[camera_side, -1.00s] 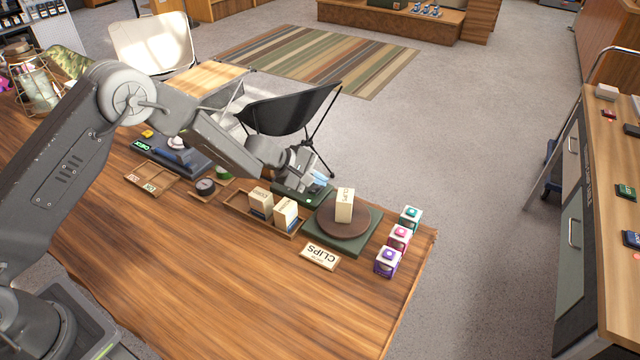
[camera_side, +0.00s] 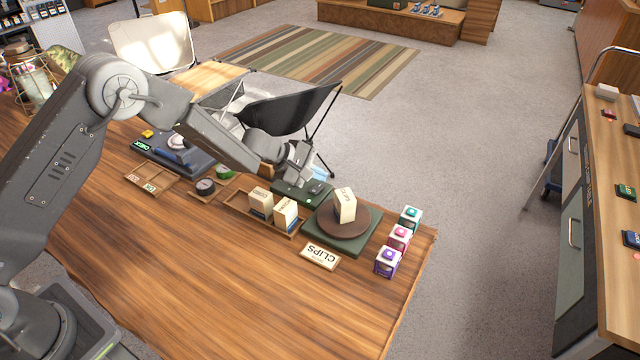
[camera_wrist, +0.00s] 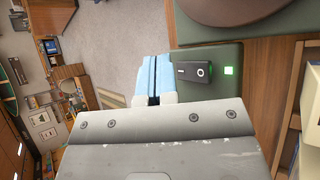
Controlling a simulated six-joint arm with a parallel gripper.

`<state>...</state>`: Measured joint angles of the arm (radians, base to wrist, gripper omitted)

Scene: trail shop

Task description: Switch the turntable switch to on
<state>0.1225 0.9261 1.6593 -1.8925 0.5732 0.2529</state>
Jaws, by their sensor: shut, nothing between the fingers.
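The turntable is a round brown disc (camera_side: 343,222) on a green base (camera_side: 318,239), with a cream CLIPS box (camera_side: 345,204) standing on it. Behind it, a green switch plate (camera_side: 290,192) carries a black rocker switch (camera_wrist: 195,71). My gripper (camera_wrist: 154,78) has light blue fingers, pressed together and empty. In the wrist view they are just left of the rocker's end. In the side view my gripper (camera_side: 318,174) is slightly above the plate; whether it touches the switch cannot be told.
A wooden tray (camera_side: 236,203) with two cream boxes stands left of the turntable. A CLIPS sign (camera_side: 320,256) lies in front. Several small coloured boxes (camera_side: 399,238) line the right table edge. A black chair (camera_side: 288,108) stands behind. The front table is clear.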

